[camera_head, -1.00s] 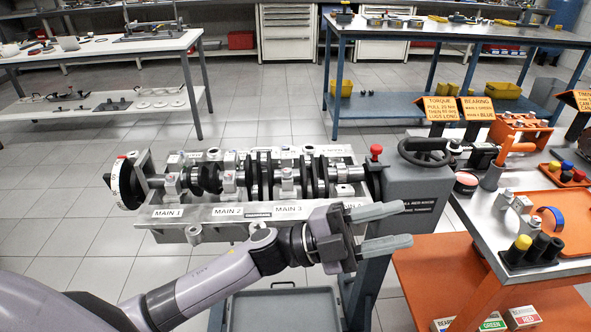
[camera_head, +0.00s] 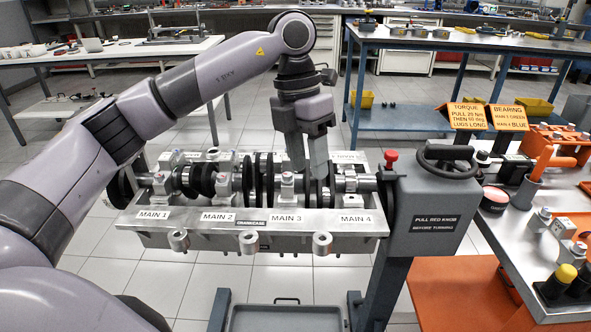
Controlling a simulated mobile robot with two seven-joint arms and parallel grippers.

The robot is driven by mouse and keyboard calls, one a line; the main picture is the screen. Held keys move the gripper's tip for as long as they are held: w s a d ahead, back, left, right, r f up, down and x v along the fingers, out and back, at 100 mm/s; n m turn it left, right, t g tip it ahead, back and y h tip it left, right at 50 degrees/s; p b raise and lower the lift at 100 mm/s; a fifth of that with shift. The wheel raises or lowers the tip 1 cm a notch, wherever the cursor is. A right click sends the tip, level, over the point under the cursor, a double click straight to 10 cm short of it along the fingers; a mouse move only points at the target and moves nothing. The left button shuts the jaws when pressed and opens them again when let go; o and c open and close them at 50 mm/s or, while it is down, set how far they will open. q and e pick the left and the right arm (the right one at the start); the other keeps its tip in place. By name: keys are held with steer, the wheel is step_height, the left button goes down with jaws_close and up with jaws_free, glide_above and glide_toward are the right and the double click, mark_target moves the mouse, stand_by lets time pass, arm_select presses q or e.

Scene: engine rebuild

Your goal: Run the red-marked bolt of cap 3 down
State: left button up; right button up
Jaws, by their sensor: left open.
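The crankcase (camera_head: 205,228) holds the crankshaft, with labels MAIN 1 to MAIN 4 along its front. Cap 3 (camera_head: 287,189) sits above the MAIN 3 label, and a bolt head with a reddish mark (camera_head: 287,176) shows on its near side. How far that bolt is seated cannot be told. My left gripper (camera_head: 307,168) points down over the crankshaft, just right of and behind the near bolt of cap 3. Its fingers are open with a narrow gap and nothing visible between them. They hide part of the far side of cap 3. My right gripper is out of view.
The engine stand (camera_head: 425,205) has a red knob (camera_head: 391,158) and a dark handwheel (camera_head: 447,158) at right. A grey tray (camera_head: 285,318) lies below the crankcase.

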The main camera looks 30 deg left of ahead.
mark_target(286, 175)
arm_select(q)
steer(key=a+r, duration=0.1)
steer(key=a+r+y, duration=0.1)
steer(key=a, duration=0.1)
steer(key=a+n+y, duration=0.1)
steer(key=a, duration=0.1)
steer(key=shift+w+r, duration=0.4)
steer(key=shift+f+b, duration=0.45)
steer(key=shift+f, duration=3)
jaws_close()
